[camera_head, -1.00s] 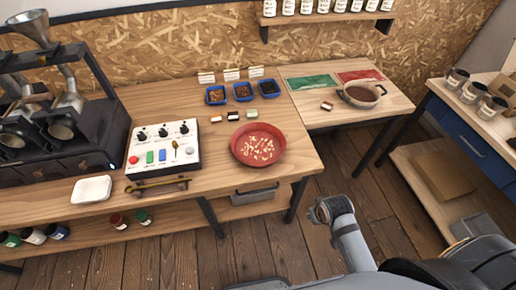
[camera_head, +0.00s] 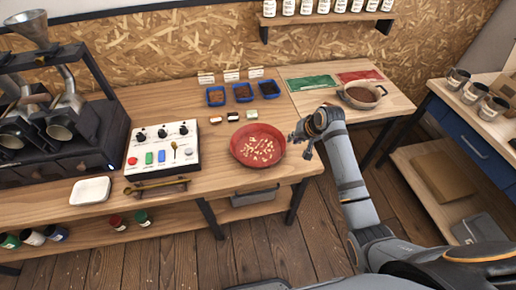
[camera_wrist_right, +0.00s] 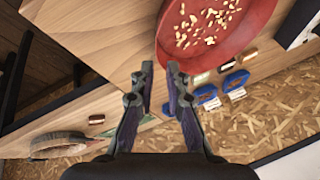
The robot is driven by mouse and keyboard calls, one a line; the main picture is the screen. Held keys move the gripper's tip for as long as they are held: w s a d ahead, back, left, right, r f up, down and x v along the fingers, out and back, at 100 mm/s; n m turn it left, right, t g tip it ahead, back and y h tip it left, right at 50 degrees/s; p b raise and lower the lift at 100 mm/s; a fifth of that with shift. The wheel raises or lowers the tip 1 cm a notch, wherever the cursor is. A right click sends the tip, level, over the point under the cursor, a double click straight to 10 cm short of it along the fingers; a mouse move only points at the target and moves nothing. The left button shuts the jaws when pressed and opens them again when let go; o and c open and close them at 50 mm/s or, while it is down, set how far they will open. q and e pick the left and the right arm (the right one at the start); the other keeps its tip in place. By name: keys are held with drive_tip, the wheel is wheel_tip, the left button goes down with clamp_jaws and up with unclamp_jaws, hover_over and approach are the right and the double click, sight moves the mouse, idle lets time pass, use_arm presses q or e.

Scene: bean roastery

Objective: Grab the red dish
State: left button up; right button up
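The red dish (camera_head: 257,164) is a round, shallow dish with pale pieces scattered inside. It stands on the wooden bench near its front right edge. My right gripper (camera_head: 299,143) is just right of the dish's rim, open and empty. In the right wrist view the dish (camera_wrist_right: 256,25) lies at the upper right, and the parted fingers (camera_wrist_right: 158,75) have their left tip over bare wood and their right tip close to the rim. I cannot tell whether they touch it. My left gripper is not in view.
A control box (camera_head: 163,148) stands left of the dish. Small blue trays (camera_head: 243,92) lie behind it. A pan (camera_head: 362,96) of brown contents and green (camera_head: 312,82) and red mats are on the table to the right. A white plate (camera_head: 91,190) is at the left.

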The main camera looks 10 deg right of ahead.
sight(284, 147)
drive_tip(key=x, duration=0.5)
drive_tip(key=shift+f, duration=0.1)
drive_tip(key=shift+a+f+p, duration=0.15)
drive_tip(key=shift+f+p, duration=0.2)
drive_tip(key=x, duration=0.4)
drive_tip(key=shift+s, duration=0.25)
drive_tip(key=shift+w+f, duration=0.2)
drive_tip(key=shift+f, duration=0.1)
drive_tip(key=shift+s, duration=0.1)
clamp_jaws()
drive_tip(key=shift+r, duration=0.1)
